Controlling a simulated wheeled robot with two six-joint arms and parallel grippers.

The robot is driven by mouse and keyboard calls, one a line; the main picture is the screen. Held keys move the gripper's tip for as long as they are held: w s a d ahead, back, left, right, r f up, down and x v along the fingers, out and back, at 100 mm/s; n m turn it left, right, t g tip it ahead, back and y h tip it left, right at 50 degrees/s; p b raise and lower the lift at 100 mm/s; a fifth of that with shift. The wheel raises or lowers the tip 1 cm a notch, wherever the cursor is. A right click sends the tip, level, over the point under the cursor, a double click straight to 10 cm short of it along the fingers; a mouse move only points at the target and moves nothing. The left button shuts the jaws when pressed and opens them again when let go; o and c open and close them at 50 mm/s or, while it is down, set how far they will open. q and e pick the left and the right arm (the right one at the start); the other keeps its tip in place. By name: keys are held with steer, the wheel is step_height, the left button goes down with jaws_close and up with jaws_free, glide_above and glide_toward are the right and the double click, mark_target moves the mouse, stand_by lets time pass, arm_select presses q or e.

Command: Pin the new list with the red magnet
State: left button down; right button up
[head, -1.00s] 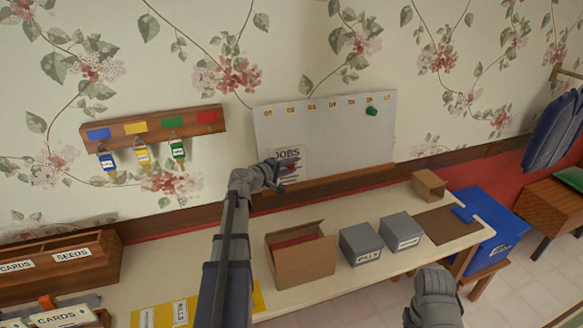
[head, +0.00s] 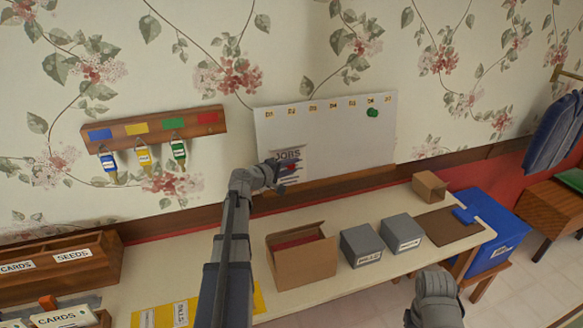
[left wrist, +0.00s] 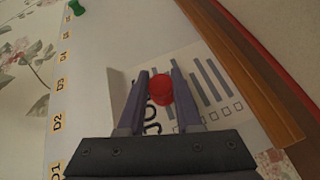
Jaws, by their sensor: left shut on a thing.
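The list (head: 287,155), a paper headed JOBS, lies against the lower left of the white board (head: 335,145). It also shows in the left wrist view (left wrist: 205,85), with bars and check boxes. My left gripper (head: 285,170) is in front of the list and is shut on the red magnet (left wrist: 160,88), which sits between its fingertips. I cannot tell whether the magnet touches the paper. A green magnet (head: 372,112) is at the board's upper right. My right gripper (head: 437,285) is low at the right; its fingers cannot be made out.
A wooden ledge (head: 350,181) runs under the board. On the table stand an open cardboard box (head: 303,265), two grey boxes (head: 361,246) and a small cardboard box (head: 429,186). A key rack (head: 153,128) hangs left of the board. A blue bin (head: 495,225) is at the right.

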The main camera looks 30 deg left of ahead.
stand_by(0.4)
arm_select(q)
steer(key=c, duration=0.5)
jaws_free()
steer(key=shift+o, duration=0.3)
steer(key=o, duration=0.4)
steer(key=shift+o, duration=0.2)
steer(key=shift+s, duration=0.1)
steer(key=p+v, duration=0.1)
steer(key=v, duration=0.5)
steer(key=shift+s+p, duration=0.4)
steer(key=shift+a+r, duration=0.1)
steer(key=shift+r, duration=0.05)
